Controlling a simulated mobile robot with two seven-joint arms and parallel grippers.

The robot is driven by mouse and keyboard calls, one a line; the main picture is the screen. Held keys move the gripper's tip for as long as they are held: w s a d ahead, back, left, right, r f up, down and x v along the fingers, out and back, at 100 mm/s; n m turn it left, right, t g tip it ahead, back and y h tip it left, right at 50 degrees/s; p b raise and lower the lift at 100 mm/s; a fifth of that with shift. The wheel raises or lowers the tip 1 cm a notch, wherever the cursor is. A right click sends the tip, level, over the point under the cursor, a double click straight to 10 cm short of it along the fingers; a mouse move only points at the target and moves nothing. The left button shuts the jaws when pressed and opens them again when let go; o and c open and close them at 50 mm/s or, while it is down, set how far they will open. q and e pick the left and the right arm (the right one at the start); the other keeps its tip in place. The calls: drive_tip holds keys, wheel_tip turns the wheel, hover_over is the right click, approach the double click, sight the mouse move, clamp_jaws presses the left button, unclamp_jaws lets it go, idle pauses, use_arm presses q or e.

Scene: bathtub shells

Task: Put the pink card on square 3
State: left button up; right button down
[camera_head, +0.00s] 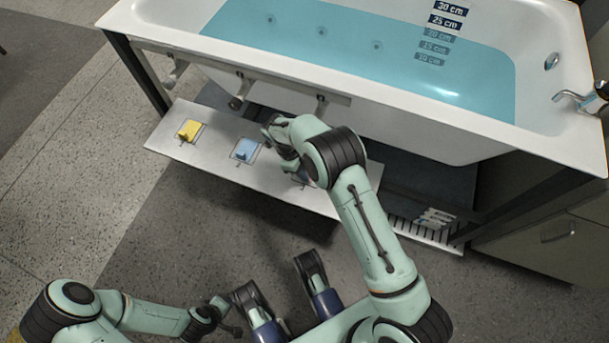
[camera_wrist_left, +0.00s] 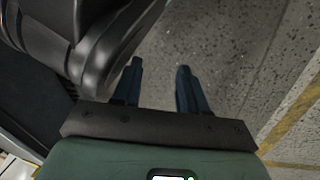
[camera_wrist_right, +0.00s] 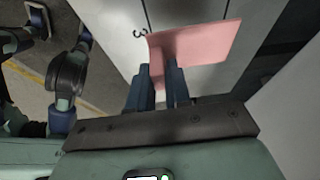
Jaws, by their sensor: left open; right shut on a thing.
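The pink card (camera_wrist_right: 195,43) is a flat sheet in my right gripper's fingers (camera_wrist_right: 157,66), which are shut on its edge. In the right wrist view a printed 3 (camera_wrist_right: 140,33) shows on the pale board just left of the card. I cannot tell whether the card touches the board. In the head view my right gripper (camera_head: 290,163) is over the right half of the board (camera_head: 228,176) and hides the card and most of square 3. My left gripper (camera_wrist_left: 160,72) is open and empty above the floor; it also shows low in the head view (camera_head: 234,328).
A slatted grate (camera_head: 425,232) lies to the right.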

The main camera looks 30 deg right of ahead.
wheel_tip(320, 180, down, 4)
drive_tip(key=shift+w+d+f+b, duration=0.1)
drive_tip(key=shift+b, duration=0.65)
use_arm(q)
drive_tip(key=shift+g, duration=0.6)
drive_tip(key=s, duration=0.1)
drive_tip(key=s+f, duration=0.2)
drive_tip(key=shift+s+a+f, duration=0.15)
drive_tip(key=shift+a+f, duration=0.05)
drive_tip(key=shift+a, duration=0.05)
use_arm(e)
drive_tip(key=c, duration=1.1)
unclamp_jaws()
use_arm(q)
drive_tip(key=shift+s+f, duration=0.1)
use_arm(e)
drive_tip(key=shift+o, duration=0.2)
use_arm(q)
drive_tip(key=shift+t, duration=0.8)
drive_tip(key=w+r, duration=0.1)
drive_tip(key=w+r+p, duration=0.2)
drive_tip(key=w, duration=0.1)
drive_tip(key=shift+w+d, duration=0.1)
drive_tip(key=shift+d, duration=0.2)
use_arm(e)
drive_tip(key=v, duration=1.2)
